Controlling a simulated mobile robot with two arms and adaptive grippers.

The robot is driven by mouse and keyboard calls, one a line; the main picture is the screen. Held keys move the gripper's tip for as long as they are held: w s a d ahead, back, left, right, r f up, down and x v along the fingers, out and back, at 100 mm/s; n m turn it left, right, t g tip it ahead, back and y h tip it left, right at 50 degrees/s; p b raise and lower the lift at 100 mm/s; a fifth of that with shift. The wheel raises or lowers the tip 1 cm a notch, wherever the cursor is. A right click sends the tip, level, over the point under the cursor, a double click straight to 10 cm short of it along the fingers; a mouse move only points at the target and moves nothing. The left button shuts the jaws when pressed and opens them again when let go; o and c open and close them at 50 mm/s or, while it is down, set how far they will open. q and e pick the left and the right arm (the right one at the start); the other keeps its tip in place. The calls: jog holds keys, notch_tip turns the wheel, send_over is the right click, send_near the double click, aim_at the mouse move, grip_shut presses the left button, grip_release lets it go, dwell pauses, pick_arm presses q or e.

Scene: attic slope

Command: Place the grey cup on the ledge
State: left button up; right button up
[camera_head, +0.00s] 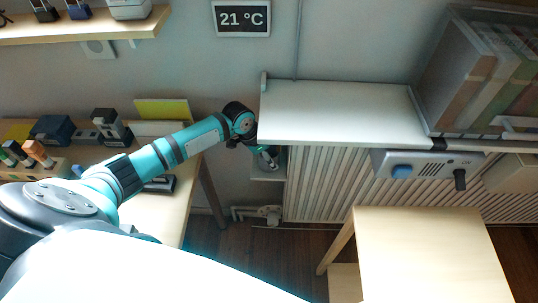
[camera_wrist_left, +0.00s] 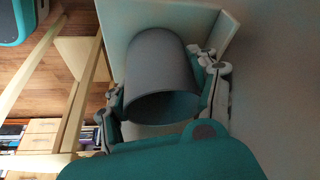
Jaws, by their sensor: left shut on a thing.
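The grey cup (camera_wrist_left: 160,65) fills the middle of the left wrist view, its open rim towards the camera. My left gripper (camera_wrist_left: 165,105) is shut on it, one finger on each side. Behind the cup is a pale ledge (camera_wrist_left: 120,20) with a raised edge at right; I cannot tell whether the cup touches it. In the head view my left gripper (camera_head: 268,157) reaches beside the white shelf's left end, over a small pale ledge (camera_head: 266,174) low on the wall. The cup is not clear there. My right gripper is not in view.
The white shelf (camera_head: 340,112) stands close to my left gripper, with a ribbed radiator (camera_head: 330,185) below. A desk (camera_head: 160,215) with several items is at left. A bare wooden table (camera_head: 430,250) stands at lower right.

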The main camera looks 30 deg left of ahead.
pick_arm(q)
jog(key=o, duration=1.2)
jog(key=shift+f, duration=0.1)
jog(key=p+v, duration=0.1)
jog(key=v, duration=1.1)
jog(key=shift+a, duration=0.1)
